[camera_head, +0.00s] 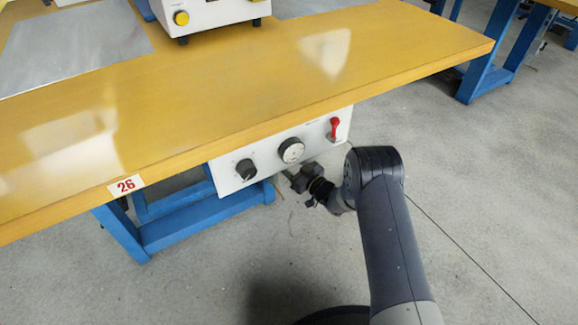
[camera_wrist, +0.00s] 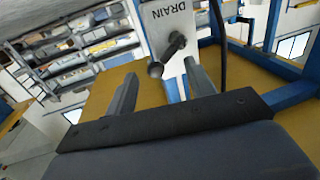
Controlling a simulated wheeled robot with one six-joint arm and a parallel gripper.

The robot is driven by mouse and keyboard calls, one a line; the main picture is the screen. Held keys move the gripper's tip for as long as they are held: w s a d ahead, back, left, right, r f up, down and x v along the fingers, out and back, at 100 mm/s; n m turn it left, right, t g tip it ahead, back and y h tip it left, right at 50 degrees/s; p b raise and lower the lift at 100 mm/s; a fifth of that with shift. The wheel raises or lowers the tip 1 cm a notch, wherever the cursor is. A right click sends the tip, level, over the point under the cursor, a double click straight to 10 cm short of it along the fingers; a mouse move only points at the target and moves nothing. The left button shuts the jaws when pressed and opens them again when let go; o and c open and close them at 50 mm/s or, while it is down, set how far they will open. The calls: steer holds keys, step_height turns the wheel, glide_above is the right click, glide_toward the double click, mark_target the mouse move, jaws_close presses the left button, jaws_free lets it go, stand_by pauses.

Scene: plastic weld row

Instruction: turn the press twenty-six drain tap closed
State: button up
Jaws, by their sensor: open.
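The drain tap (camera_wrist: 167,56) shows in the wrist view as a dark lever with a rounded end, on a white plate (camera_wrist: 160,14) lettered DRAIN. Its lever slants down and left from its pivot. My gripper (camera_wrist: 161,70) is open, with one grey finger on each side of the lever's end in the picture. I cannot tell whether either finger touches it. In the head view my gripper (camera_head: 294,180) is low beside the lower edge of the white control panel (camera_head: 262,160). The drain tap cannot be made out there.
The panel hangs under the front edge of a yellow-topped bench (camera_head: 230,90) labelled 26 (camera_head: 127,185). It carries a black knob (camera_head: 246,169), a round gauge (camera_head: 291,150) and a red lever (camera_head: 334,128). Blue bench legs (camera_head: 205,217) stand left of my gripper.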

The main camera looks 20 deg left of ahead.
steer(key=shift+w+a, duration=0.2)
steer(key=shift+a, duration=0.25)
